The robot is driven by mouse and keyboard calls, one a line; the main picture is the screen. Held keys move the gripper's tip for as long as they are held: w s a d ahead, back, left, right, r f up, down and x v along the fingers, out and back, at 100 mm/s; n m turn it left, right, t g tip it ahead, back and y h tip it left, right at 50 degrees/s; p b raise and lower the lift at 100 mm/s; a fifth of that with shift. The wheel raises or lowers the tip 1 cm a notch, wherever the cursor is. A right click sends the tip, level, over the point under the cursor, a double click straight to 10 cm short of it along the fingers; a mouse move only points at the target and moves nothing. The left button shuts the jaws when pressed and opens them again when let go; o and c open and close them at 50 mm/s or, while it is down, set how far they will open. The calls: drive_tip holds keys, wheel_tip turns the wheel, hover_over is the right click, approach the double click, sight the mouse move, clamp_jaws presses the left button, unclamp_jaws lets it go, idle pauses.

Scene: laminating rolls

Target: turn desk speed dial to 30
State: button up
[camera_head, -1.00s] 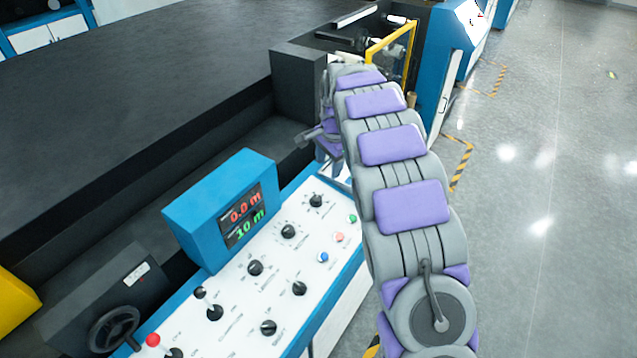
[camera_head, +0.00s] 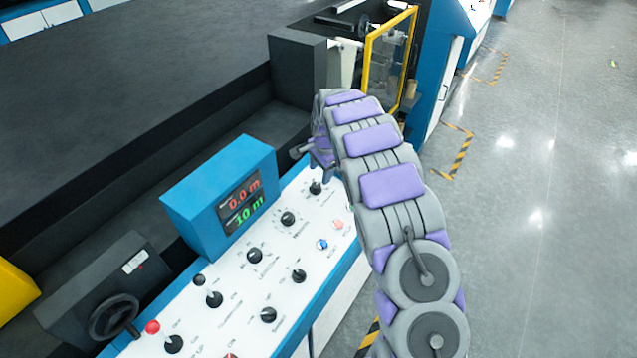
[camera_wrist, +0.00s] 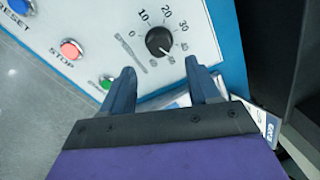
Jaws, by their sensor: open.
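The speed dial (camera_wrist: 159,40) is a round black knob with a white pointer mark on a white panel, with numbers from 0 upward around it. In the wrist view its pointer tilts to the lower right, on the side of the higher numbers; the exact reading is too small to tell. My gripper (camera_wrist: 158,70) is open and empty, its two dark fingers apart just below the dial in the picture and not around it. In the head view my gripper (camera_head: 308,155) is above the panel's far end, close to a black knob (camera_head: 316,187) that looks like the same dial.
Green (camera_wrist: 106,81), red (camera_wrist: 71,49) and blue (camera_wrist: 18,6) buttons lie left of the dial. The blue display box (camera_head: 222,195) stands along the panel, with several other knobs before it. A yellow-framed guard (camera_head: 392,60) stands beyond my arm.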

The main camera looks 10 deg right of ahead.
sight(317, 185)
drive_tip(key=f, duration=0.3)
drive_tip(key=a+f, duration=0.1)
drive_tip(key=f, duration=0.1)
drive_tip(key=shift+w+f, duration=0.35)
drive_tip(key=shift+w, duration=0.05)
drive_tip(key=shift+f, duration=0.25)
drive_tip(key=shift+d, duration=0.1)
drive_tip(key=shift+d, duration=0.1)
drive_tip(key=shift+c, duration=0.8)
drive_tip(key=c, duration=0.9)
